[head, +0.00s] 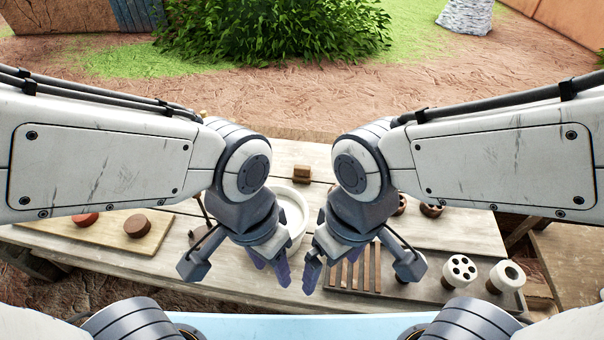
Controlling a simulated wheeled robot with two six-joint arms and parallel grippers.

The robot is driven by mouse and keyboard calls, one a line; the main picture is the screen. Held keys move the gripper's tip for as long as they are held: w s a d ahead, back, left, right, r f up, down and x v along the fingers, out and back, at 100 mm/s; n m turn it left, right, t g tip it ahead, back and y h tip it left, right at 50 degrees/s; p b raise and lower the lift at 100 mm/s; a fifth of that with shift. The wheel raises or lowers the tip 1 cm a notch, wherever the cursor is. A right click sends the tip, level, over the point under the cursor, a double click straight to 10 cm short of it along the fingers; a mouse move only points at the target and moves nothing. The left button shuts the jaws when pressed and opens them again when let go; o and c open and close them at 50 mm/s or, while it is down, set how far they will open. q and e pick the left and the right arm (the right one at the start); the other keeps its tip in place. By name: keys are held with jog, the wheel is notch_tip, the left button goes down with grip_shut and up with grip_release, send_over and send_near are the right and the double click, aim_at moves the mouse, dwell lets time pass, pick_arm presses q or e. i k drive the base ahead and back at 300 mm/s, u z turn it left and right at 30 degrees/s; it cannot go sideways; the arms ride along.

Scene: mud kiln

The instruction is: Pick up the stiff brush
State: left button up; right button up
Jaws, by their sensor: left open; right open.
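I cannot clearly make out a stiff brush in the head view. A small brown block (301,173) stands on the wooden table (285,155) beyond the white bowl; its details are too small to tell whether it is the brush. My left gripper (271,265) is open and points down over the near middle of the table, in front of the bowl. My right gripper (317,270) is open and points down just to its right, near the slatted tray. Both look empty. My arms hide much of the table on both sides.
The white bowl (303,208) sits partly hidden behind my grippers. A board (75,236) with reddish discs (137,226) lies at left. A dark tray (432,293) with wooden strips (358,268) and white pierced cylinders (459,270) is at right. The far middle of the table looks mostly clear.

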aim_at(302, 174)
jog(key=z, duration=0.1)
jog(key=k, duration=0.5)
jog(key=u, duration=1.1)
jog(key=i, duration=0.8)
jog(key=z, duration=0.25)
